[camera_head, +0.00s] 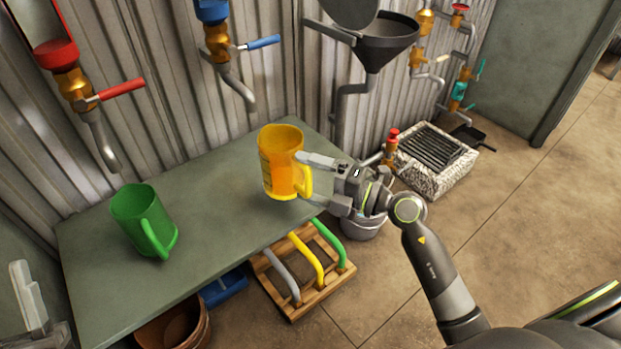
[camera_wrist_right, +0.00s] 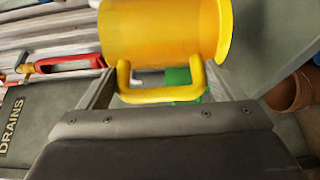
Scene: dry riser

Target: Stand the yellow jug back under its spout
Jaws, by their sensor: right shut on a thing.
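The yellow jug (camera_head: 281,162) is upright at the right end of the grey-green bench. In the wrist view the jug (camera_wrist_right: 160,32) lies across the top, with its handle (camera_wrist_right: 160,94) between my right fingers. My right gripper (camera_head: 304,178) is shut on the jug's handle. I cannot tell whether the jug's base touches the bench. A spout with a blue lever (camera_head: 232,75) hangs on the wall behind and left of the jug. A spout with a red lever (camera_head: 97,130) is further left. Part of my left gripper (camera_head: 28,295) shows at the left edge; its jaw state is unclear.
A green jug (camera_head: 140,215) stands on the bench (camera_head: 205,190), left of the yellow one. A black funnel (camera_head: 380,45) on a pipe is behind right. Below are a wooden rack (camera_head: 318,291) with coloured handles, a bucket (camera_head: 362,228) and a stone grate (camera_head: 432,160).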

